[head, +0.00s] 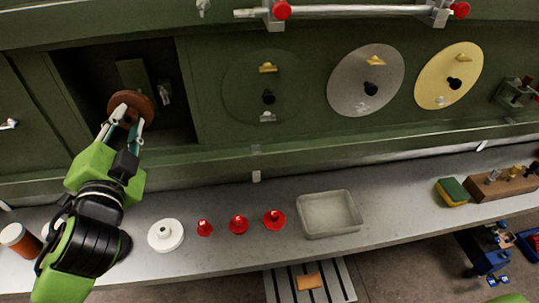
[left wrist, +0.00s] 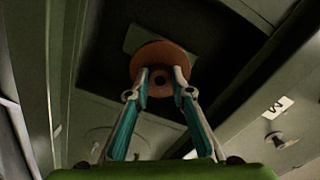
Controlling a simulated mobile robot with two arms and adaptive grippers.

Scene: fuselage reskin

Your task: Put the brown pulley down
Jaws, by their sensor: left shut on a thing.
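The brown pulley (head: 133,104) is a round disc with a hub, held up in front of the dark open recess in the green panel. My left gripper (head: 127,118) is shut on it, with the fingers around its hub. In the left wrist view the pulley (left wrist: 163,60) sits between the tips of my left gripper (left wrist: 161,82), with its dark centre hole facing the camera. I cannot tell whether the pulley touches anything inside the recess. My right gripper is not in view.
The grey shelf (head: 385,215) below carries a white disc (head: 166,235), several red knobs (head: 238,224), an empty tray (head: 329,214), a sponge (head: 452,192) and a wooden block (head: 500,185). Round plates (head: 349,92) sit on the panel right of the recess.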

